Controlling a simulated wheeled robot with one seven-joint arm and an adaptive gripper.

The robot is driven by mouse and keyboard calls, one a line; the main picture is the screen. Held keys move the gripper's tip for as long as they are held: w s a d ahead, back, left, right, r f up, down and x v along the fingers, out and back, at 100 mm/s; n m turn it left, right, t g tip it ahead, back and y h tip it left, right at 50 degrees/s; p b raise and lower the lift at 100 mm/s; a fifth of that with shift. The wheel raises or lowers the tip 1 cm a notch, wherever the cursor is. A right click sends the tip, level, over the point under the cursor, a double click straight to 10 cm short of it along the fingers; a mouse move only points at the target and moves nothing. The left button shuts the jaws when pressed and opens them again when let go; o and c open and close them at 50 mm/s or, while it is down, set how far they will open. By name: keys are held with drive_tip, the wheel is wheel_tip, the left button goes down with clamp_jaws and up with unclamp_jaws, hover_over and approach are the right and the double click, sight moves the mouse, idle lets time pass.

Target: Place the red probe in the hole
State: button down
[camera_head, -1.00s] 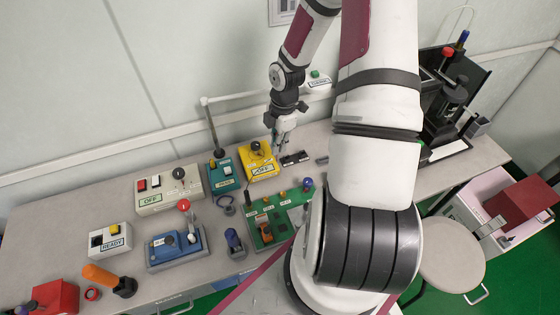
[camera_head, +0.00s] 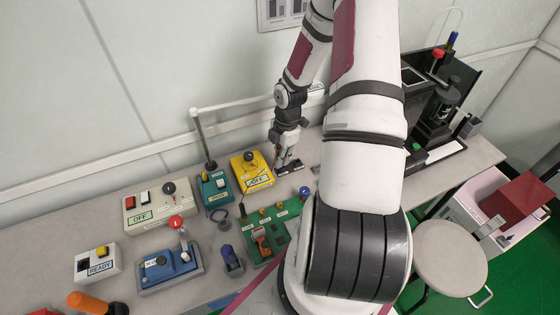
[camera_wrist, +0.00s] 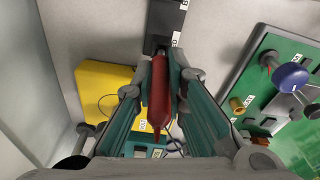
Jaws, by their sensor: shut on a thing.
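The red probe (camera_wrist: 159,95) is between the fingers of my gripper (camera_wrist: 160,88) in the wrist view. The gripper is shut on it, and the pointed end of the probe faces the bottom of the picture. The upper end of the probe is beside a black lettered block (camera_wrist: 168,18); I cannot tell whether they touch. In the head view my gripper (camera_head: 281,160) is low over the bench, at the left end of the black block (camera_head: 291,168). The probe is not distinct there. No hole can be made out clearly in either view.
A yellow tester (camera_head: 252,181) stands just left of the gripper, with a teal box (camera_head: 216,196) beyond it. A green circuit board (camera_head: 262,250) with knobs is in front. A black stand (camera_head: 432,130) is at the right.

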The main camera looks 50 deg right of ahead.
drive_tip(key=shift+f, duration=0.95)
drive_tip(key=shift+f, duration=0.25)
drive_tip(key=c, duration=1.6)
unclamp_jaws()
drive_tip(key=shift+f, duration=0.1)
